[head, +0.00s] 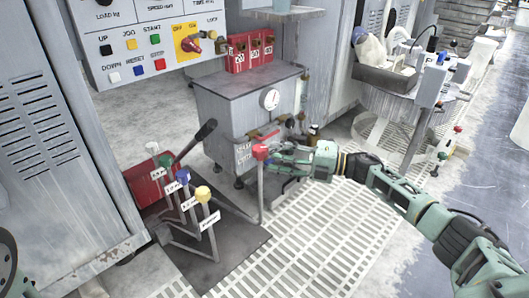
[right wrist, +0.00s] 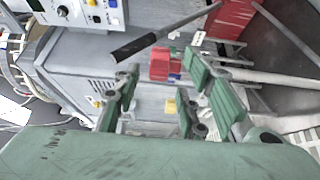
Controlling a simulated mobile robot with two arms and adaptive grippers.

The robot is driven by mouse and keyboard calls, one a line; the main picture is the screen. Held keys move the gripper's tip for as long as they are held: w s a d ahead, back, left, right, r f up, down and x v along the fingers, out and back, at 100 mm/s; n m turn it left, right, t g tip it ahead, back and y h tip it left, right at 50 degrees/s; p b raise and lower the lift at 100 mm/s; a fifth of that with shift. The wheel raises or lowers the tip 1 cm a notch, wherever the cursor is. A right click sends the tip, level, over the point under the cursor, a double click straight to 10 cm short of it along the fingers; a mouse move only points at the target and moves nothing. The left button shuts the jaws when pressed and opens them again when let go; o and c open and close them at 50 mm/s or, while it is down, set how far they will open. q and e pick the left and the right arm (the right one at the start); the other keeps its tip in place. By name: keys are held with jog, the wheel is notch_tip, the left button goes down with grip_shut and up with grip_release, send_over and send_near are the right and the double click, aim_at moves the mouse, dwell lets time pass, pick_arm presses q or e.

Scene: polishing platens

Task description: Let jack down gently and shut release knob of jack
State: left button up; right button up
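A red knob (head: 260,152) tops an upright post at the near right end of a lever row. My right gripper (head: 276,157) comes in from the right, close beside it. In the right wrist view, the fingers (right wrist: 165,92) are spread, with a red piece (right wrist: 160,66), probably this knob, seen between them near the tips; contact cannot be told. A black-handled lever (head: 195,145) slants up from a red body (head: 148,188), possibly the jack. The handle also crosses the right wrist view (right wrist: 145,45). No part is clearly marked as the jack's release knob. My left gripper is not in view.
Labelled levers with white, green (head: 163,157), blue (head: 182,175) and yellow (head: 202,193) knobs stand on a dark plate (head: 225,270). A grey tank (head: 240,110) with a gauge stands behind. A button panel (head: 150,45) hangs above. Slatted floor (head: 330,230) is open at the front right.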

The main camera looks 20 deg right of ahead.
jog(key=v, duration=0.6)
dwell(0.3)
